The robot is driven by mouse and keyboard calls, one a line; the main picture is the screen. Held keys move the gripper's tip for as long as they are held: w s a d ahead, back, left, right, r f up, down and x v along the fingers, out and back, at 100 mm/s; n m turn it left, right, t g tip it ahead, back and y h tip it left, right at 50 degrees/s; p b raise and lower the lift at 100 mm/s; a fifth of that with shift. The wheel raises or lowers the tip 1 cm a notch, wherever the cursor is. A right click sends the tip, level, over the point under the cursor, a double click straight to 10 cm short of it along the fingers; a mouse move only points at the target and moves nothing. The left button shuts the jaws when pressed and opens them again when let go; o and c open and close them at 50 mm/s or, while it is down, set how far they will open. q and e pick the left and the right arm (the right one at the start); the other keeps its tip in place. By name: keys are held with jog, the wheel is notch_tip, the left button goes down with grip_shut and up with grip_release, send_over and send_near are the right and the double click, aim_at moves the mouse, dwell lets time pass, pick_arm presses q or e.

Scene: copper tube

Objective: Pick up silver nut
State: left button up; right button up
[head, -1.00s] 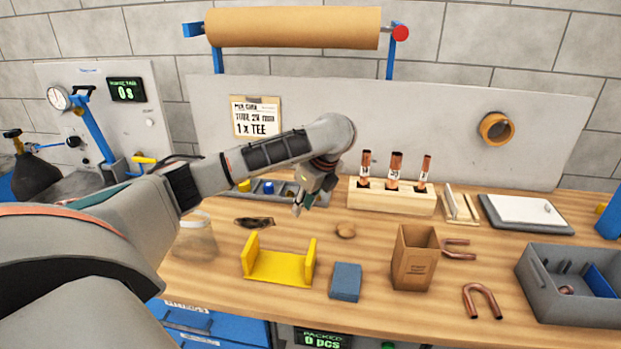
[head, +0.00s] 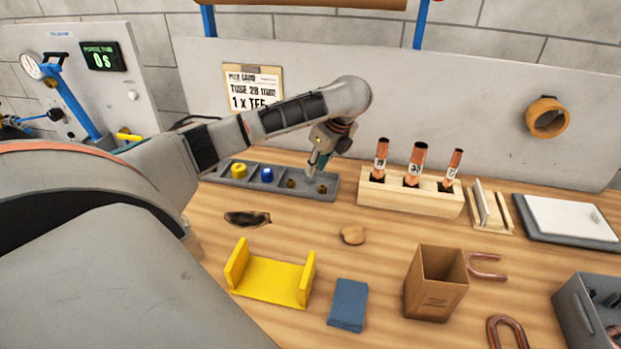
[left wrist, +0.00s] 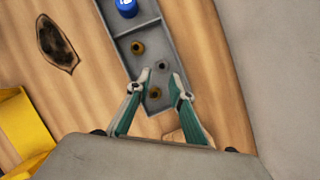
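The silver nut (left wrist: 162,66) lies in the grey divided tray (left wrist: 119,36), just beyond my left fingertips in the left wrist view. Brass-coloured pieces (left wrist: 138,47) (left wrist: 154,93) lie on either side of it in the tray. My left gripper (left wrist: 160,78) is open with its two teal-lined fingers apart and nothing between them. In the head view my left gripper (head: 316,165) points down over the right part of the tray (head: 215,176); the silver nut is hidden there behind the fingers. My right gripper is not in view.
The tray also holds a yellow item (head: 239,171) and a blue item (head: 266,175). A wooden block (head: 400,199) with copper tubes stands right of it. A dark patch (head: 247,218), yellow holder (head: 268,281), blue block (head: 347,304) and cardboard box (head: 436,283) are nearer.

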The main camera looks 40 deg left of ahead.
pick_arm(q)
jog(key=shift+a+x, duration=0.15)
jog(key=shift+x, duration=1.2)
jog(key=shift+a+x, duration=0.15)
jog(key=shift+x, duration=1.25)
jog(key=shift+w+r, duration=0.15)
grip_shut()
